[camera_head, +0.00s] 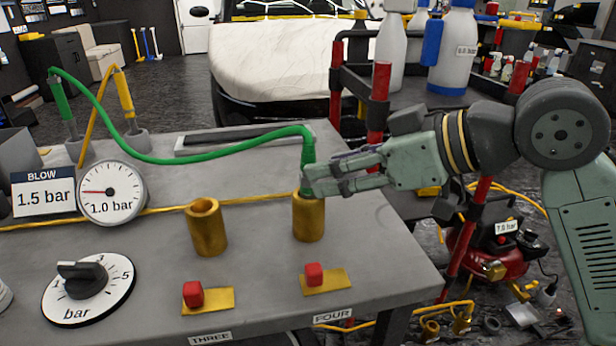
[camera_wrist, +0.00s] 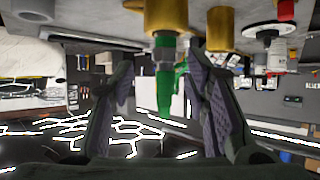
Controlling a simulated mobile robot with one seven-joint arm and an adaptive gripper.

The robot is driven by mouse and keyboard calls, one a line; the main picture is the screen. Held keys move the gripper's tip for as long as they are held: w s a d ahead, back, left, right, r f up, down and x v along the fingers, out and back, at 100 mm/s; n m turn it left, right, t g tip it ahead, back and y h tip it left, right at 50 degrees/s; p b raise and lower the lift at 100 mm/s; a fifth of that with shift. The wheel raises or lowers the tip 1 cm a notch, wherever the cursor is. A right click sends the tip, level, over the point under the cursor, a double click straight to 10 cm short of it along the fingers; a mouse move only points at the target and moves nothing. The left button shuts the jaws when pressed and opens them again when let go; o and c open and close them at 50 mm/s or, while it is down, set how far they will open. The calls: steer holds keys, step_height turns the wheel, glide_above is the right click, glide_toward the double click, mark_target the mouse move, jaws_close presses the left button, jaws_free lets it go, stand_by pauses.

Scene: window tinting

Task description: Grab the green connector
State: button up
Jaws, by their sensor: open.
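The green connector (camera_head: 308,150) stands upright at the end of a green hose, at the top of the brass socket (camera_head: 309,218) behind the label FOUR. My gripper (camera_head: 314,180) reaches in from the right, level with the connector's lower part, and partly hides it. In the wrist view, which looks upside down, the green connector (camera_wrist: 164,85) with its grey collar lies between my two open fingers (camera_wrist: 160,95). Gaps show on both sides of it there. Its tip meets the brass socket (camera_wrist: 166,16); how deep it sits is hidden.
A second brass socket (camera_head: 206,227) stands to the left, behind the label THREE. Red buttons (camera_head: 314,274) on brass plates lie in front. The green hose (camera_head: 190,160) arches across the grey bench (camera_head: 375,260). A gauge (camera_head: 111,193) and dial (camera_head: 88,289) stand left. A bottle rack (camera_head: 470,97) is behind my arm.

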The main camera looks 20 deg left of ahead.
steer(key=x, duration=0.4)
steer(key=shift+s+a+r+p, duration=0.15)
steer(key=shift+s+r+p, duration=0.1)
steer(key=shift+s+p, duration=0.1)
steer(key=shift+w+a+f, duration=0.1)
steer(key=shift+a+f, duration=0.15)
steer(key=shift+a, duration=0.15)
steer(key=shift+c, duration=0.5)
jaws_close()
